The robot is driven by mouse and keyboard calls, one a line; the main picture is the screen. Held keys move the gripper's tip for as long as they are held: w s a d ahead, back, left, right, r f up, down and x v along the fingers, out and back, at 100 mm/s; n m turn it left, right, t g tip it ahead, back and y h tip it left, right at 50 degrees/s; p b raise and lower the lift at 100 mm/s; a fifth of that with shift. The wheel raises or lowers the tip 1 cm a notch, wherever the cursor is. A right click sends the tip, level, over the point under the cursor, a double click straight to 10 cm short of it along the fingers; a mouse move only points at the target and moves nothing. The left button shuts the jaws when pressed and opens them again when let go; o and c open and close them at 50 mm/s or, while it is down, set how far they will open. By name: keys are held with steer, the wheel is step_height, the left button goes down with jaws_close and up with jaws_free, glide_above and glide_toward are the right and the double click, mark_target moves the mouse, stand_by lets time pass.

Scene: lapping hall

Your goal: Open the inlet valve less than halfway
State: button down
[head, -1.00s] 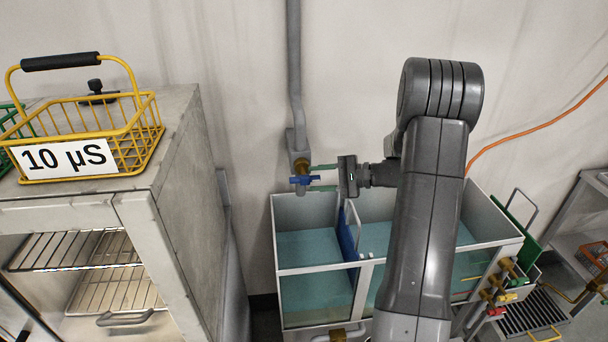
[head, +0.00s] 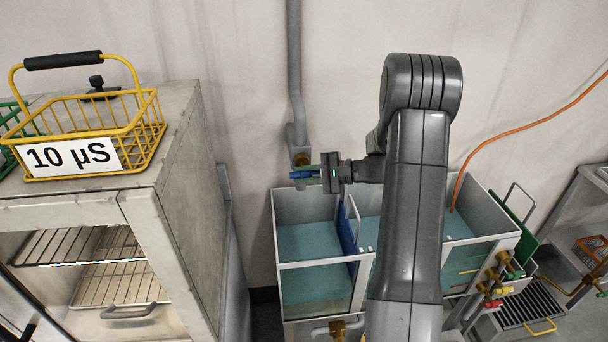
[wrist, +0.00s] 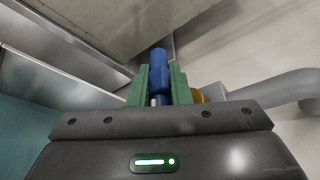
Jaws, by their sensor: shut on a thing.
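The inlet valve (head: 301,159) is a brass fitting at the lower end of the grey wall pipe, above the left compartment of the tank. Its blue lever handle (head: 302,174) points left and also shows in the wrist view (wrist: 159,72). My gripper (head: 316,172) has green fingers, and it is shut on the blue handle from the right side. In the wrist view the fingers (wrist: 158,88) lie on both sides of the handle. The brass body shows just right of the fingers there.
The tank (head: 318,263) below has compartments with teal water and a blue divider. A grey cabinet (head: 190,215) stands at left, with a yellow wire basket (head: 125,140) labelled 10 µS on top. Brass valves (head: 492,275) sit at the tank's right end.

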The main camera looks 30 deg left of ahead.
steer(key=n+t+h, duration=0.1)
steer(key=t+h, duration=0.1)
steer(key=h, duration=0.1)
steer(key=shift+b, duration=0.35)
steer(key=shift+t+h, duration=0.5)
steer(key=shift+h, duration=0.5)
steer(key=c, duration=1.3)
jaws_free()
steer(key=shift+c, duration=0.2)
steer(key=shift+d, duration=0.1)
steer(key=b+v, duration=0.2)
steer(key=v, duration=1.1)
steer(key=shift+d+r, duration=0.15)
steer(key=shift+r, duration=0.15)
